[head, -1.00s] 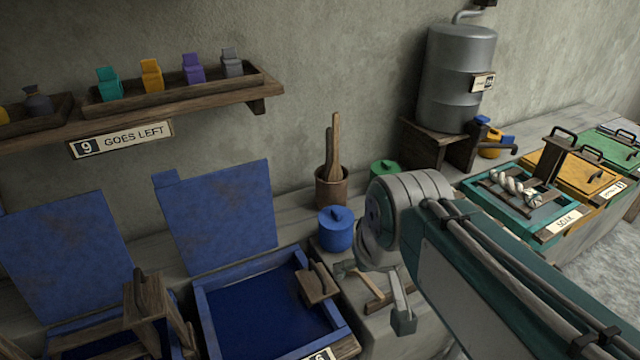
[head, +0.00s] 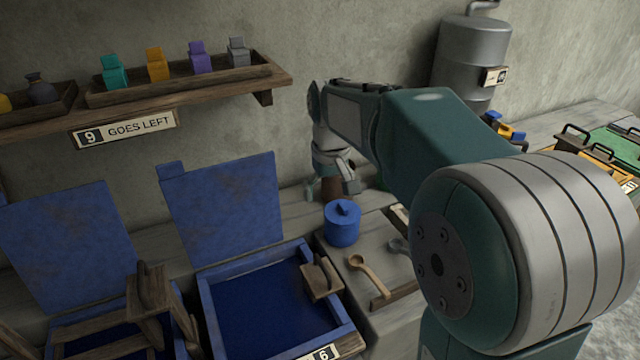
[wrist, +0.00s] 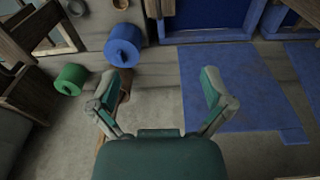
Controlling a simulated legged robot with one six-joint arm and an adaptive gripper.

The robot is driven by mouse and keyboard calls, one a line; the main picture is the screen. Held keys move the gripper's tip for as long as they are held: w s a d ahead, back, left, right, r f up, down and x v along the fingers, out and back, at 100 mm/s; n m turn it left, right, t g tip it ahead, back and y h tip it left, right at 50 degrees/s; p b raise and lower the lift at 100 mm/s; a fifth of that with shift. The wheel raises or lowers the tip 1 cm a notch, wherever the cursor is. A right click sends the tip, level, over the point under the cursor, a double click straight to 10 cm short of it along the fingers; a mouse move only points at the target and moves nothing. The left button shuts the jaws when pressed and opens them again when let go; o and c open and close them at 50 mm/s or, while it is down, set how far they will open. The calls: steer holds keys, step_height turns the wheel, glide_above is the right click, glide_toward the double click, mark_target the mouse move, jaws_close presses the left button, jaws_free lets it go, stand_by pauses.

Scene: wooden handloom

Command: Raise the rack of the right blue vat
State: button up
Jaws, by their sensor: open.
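The right blue vat (head: 208,318) stands open, its blue lid (head: 225,202) tilted up behind it and dark blue liquid inside. A wooden rack piece with a handle (head: 321,279) sits at the vat's right rim. The vat also shows upside down at the top of the wrist view (wrist: 210,36), with its lid (wrist: 235,88) below it. My gripper (head: 332,185) is open and empty, above the back of the counter behind the blue lidded pot. In the wrist view its fingers (wrist: 160,100) are spread wide, with nothing between them. The rack's lower part is hidden.
A blue lidded pot (head: 342,224) stands right of the vat, near a wooden spoon (head: 369,275). Another open blue vat with a raised wooden rack (head: 148,305) is at left. A shelf (head: 180,92) holds colored blocks above. A green pot (wrist: 70,79) stands nearby.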

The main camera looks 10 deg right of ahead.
glide_above(322, 264)
step_height(322, 264, down, 3)
steer(key=g, duration=0.1)
step_height(322, 264, down, 27)
steer(key=shift+r, duration=0.1)
stand_by(1.1)
steer(key=shift+s+f, duration=0.1)
steer(key=shift+f, duration=0.3)
jaws_close()
